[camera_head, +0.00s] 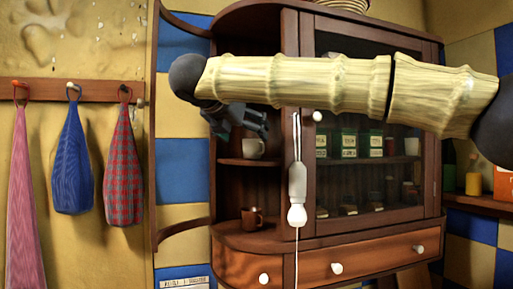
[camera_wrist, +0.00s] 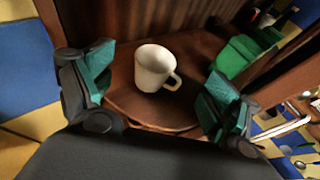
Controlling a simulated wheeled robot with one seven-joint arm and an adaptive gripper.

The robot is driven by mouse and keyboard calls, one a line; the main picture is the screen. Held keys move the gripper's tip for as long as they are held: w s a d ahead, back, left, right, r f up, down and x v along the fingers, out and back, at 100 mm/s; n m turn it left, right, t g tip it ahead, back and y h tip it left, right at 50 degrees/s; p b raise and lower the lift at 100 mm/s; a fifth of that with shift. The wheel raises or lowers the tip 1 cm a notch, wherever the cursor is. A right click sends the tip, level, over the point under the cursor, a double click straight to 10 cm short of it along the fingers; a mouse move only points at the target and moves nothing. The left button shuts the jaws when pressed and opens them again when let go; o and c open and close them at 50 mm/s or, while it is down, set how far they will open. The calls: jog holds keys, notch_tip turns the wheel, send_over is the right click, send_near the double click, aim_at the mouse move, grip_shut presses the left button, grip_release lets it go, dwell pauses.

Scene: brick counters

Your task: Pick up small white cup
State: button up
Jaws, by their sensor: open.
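The small white cup (camera_wrist: 152,70) stands upright on a small curved wooden shelf (camera_wrist: 128,106) of the cabinet. In the wrist view its handle points to the lower right. The cup also shows in the head view (camera_head: 253,148), just below my gripper (camera_head: 238,122). In the wrist view my gripper (camera_wrist: 155,92) is open, with one green-padded finger on each side of the cup and gaps between. The fingers do not appear to touch the cup.
A brown cup (camera_head: 252,218) stands on the lower shelf. Green containers (camera_head: 348,143) sit behind the cabinet's glass. Cloths (camera_head: 72,160) hang at left.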

aim_at(255, 140)
jog(key=shift+w+f, duration=0.3)
jog(key=shift+w, duration=0.4)
jog(key=shift+w+d, duration=0.1)
jog(key=shift+d, duration=0.15)
jog(key=shift+s+d+r+p, duration=0.2)
jog(key=shift+s+d+p, duration=0.05)
jog(key=shift+d+p, duration=0.25)
jog(key=x, duration=0.1)
jog(key=p+x, duration=0.1)
jog(key=x, duration=0.1)
jog(key=p+x, duration=0.1)
jog(key=shift+w+a+f, duration=0.2)
jog(key=shift+w+a, duration=0.05)
jog(key=shift+w, duration=0.1)
jog(key=shift+d, duration=0.2)
jog(key=shift+s+a, duration=0.1)
jog(key=shift+s, duration=0.05)
jog(key=shift+a+f, duration=0.1)
jog(key=shift+a, duration=0.05)
jog(key=c, duration=1.2)
